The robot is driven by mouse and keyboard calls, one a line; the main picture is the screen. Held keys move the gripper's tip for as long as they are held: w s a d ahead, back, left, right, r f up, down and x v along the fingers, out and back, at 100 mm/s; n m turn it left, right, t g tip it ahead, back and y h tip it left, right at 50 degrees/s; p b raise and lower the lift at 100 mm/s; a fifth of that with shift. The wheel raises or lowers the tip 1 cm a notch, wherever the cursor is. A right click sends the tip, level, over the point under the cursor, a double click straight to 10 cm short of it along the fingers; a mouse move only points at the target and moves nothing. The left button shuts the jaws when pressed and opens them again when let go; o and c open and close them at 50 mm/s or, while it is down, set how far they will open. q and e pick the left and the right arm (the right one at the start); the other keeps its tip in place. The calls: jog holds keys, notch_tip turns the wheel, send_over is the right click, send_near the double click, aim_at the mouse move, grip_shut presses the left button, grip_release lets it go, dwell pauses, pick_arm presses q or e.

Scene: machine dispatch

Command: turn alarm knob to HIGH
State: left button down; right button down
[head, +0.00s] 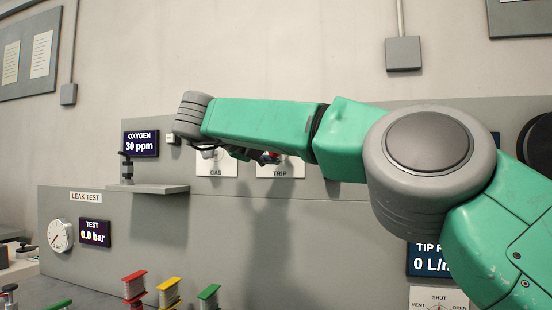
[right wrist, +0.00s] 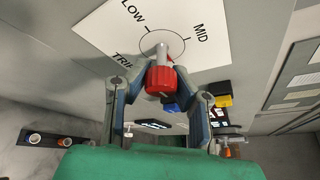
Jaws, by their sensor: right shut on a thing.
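The red alarm knob (right wrist: 160,81) sits on a grey shaft in front of a white TRIP plate (right wrist: 205,25) in the right wrist view. LOW and MID show on the plate; no HIGH mark is visible. My right gripper (right wrist: 162,66) has one finger on each side of the knob and is shut on it. In the head view the TRIP plate (head: 285,171) is partly covered by my green right arm, and my right gripper (head: 240,153) shows only in part below it. The knob is mostly hidden there. My left gripper is in neither view.
A GAS plate (head: 216,168) is left of the TRIP plate. An OXYGEN display (head: 141,144) reads 30 ppm, above a small grey shelf (head: 148,188). A gauge (head: 60,236) and several coloured spool-like parts (head: 168,292) are lower left. My right arm covers much of the panel.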

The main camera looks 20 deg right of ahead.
jog(key=shift+a+f+m+y, duration=0.15)
jog(key=shift+f+m+y, duration=0.05)
jog(key=shift+m+y, duration=0.1)
dwell(0.4)
jog(key=c, duration=1.3)
grip_release()
jog(key=shift+w+a+r, duration=0.1)
jog(key=shift+a, duration=0.1)
jog(key=shift+a+r, duration=0.1)
jog(key=shift+a, duration=0.05)
jog(key=v, duration=0.7)
jog(key=shift+a, duration=0.25)
jog(key=shift+d, duration=0.2)
